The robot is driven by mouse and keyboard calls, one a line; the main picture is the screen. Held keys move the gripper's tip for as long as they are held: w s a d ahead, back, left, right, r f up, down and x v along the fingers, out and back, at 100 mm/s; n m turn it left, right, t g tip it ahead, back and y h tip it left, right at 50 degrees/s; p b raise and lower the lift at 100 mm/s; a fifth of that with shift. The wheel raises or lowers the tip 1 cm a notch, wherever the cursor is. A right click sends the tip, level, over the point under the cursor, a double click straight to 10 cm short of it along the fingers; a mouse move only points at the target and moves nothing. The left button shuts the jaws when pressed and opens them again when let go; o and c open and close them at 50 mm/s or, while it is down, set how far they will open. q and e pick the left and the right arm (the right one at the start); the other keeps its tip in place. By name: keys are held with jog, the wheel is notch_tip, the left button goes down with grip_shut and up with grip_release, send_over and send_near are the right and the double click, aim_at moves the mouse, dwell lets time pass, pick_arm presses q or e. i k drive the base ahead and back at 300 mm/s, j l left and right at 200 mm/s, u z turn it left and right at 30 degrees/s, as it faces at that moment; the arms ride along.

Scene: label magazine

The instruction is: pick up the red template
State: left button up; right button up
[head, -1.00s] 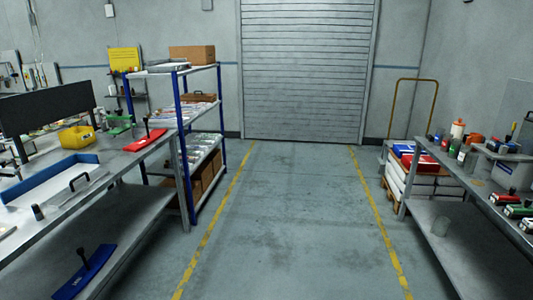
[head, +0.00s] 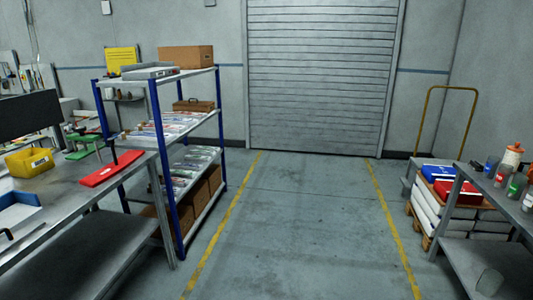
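The red template (head: 111,169) is a flat red plate with a dark upright handle. It lies near the right end of the grey workbench (head: 58,208) on the left, close to the bench's edge. A green template (head: 84,150), also with a dark handle, lies just behind it to the left.
A yellow bin (head: 30,163) stands left of the templates. A blue-posted shelf rack (head: 158,140) stands beyond the bench. The floor (head: 300,220) between the yellow lines is clear. A right-hand bench (head: 490,262) and a loaded pallet (head: 431,220) border the right side.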

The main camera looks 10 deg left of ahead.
aim_at(98, 178)
jog(key=i+u, duration=0.2)
jog(key=i, duration=0.5)
jog(key=i+l+u, duration=0.2)
jog(key=i, duration=0.45)
jog(key=i+u, duration=0.4)
jog(key=i, duration=1)
jog(key=i+u, duration=0.15)
jog(key=u, duration=0.3)
